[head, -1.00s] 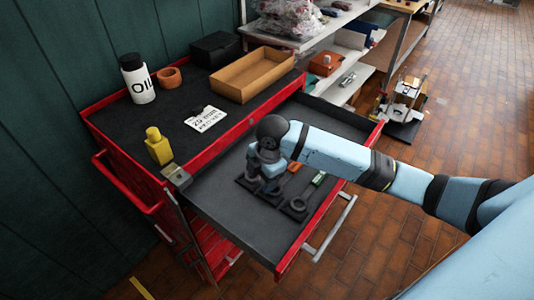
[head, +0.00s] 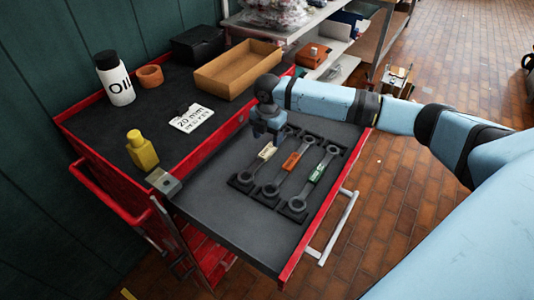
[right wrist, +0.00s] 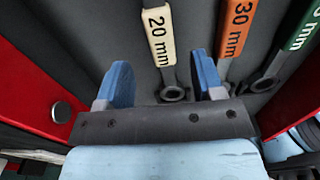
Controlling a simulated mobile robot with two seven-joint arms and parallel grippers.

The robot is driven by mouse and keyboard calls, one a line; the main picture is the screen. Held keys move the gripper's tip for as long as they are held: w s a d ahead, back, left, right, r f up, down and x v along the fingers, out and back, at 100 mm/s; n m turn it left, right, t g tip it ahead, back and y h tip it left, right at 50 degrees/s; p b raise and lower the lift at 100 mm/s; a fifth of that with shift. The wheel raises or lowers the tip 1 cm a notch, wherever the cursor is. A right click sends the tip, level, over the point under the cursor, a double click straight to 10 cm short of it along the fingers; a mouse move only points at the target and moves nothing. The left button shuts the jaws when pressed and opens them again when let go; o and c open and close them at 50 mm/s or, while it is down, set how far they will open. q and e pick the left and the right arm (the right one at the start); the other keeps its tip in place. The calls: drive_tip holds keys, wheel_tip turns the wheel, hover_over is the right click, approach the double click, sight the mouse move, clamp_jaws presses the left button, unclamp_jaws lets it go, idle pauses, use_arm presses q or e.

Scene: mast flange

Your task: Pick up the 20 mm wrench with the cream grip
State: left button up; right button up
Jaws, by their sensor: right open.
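The 20 mm wrench with the cream grip (head: 267,151) lies in a dark holder in the open drawer, leftmost of three wrenches. In the right wrist view its cream grip (right wrist: 158,32) reads "20 mm", and its ring end (right wrist: 173,94) shows between my fingers. My right gripper (head: 266,132) is open and empty, over the drawer by the far end of this wrench. Its two blue fingers (right wrist: 162,82) point toward the wrenches. The gripper and arm hide part of the wrench's far end in the head view. My left gripper is out of view.
An orange-grip wrench (head: 292,161), marked 30 mm, and a green-grip wrench (head: 318,171) lie close beside it. The drawer's near-left floor is bare.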

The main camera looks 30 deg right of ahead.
sight(268, 150)
drive_tip(key=shift+s+a+f, duration=0.1)
drive_tip(key=shift+a+f, duration=0.05)
drive_tip(key=shift+f, duration=2.6)
drive_tip(key=shift+c, duration=0.4)
drive_tip(key=c, duration=1)
